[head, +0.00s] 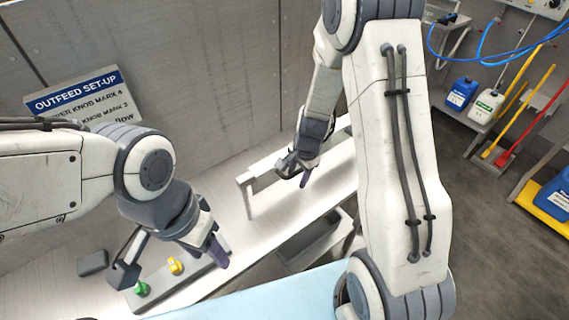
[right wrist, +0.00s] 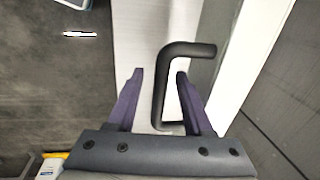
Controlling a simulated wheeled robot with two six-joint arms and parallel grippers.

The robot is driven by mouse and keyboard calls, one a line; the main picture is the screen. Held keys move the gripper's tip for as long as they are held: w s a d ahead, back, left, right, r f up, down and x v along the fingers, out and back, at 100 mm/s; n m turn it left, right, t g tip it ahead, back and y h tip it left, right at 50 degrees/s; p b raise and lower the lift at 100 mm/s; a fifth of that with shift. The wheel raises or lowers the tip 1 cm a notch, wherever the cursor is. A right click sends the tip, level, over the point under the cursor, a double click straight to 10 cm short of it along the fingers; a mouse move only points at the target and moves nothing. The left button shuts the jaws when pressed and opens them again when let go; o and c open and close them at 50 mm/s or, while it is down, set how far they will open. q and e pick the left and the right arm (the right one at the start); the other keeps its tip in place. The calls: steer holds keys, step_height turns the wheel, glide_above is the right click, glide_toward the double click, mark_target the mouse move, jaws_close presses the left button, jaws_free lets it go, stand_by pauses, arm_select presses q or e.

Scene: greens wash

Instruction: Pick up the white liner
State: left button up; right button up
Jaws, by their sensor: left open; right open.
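I cannot make out a white liner for certain in either view. My left gripper (head: 216,252) is open above the panel with the coloured knobs, left of centre in the head view. My right gripper (head: 303,175) is over the pale bench in the head view. In the right wrist view its two purple fingers (right wrist: 158,103) are spread apart. A dark bent handle (right wrist: 172,85) shows between and beyond them, closer to the right finger. I cannot tell whether it touches that finger. No held thing shows in either gripper.
A panel (head: 193,286) with a green knob (head: 142,289) and a yellow knob (head: 175,266) lies below my left gripper. A light blue surface (head: 270,300) is at the bottom. A grey trough (head: 312,240) is near centre.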

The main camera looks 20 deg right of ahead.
steer(key=shift+w+f, duration=0.1)
steer(key=shift+f, duration=0.35)
steer(key=shift+c, duration=0.3)
jaws_close()
stand_by(0.9)
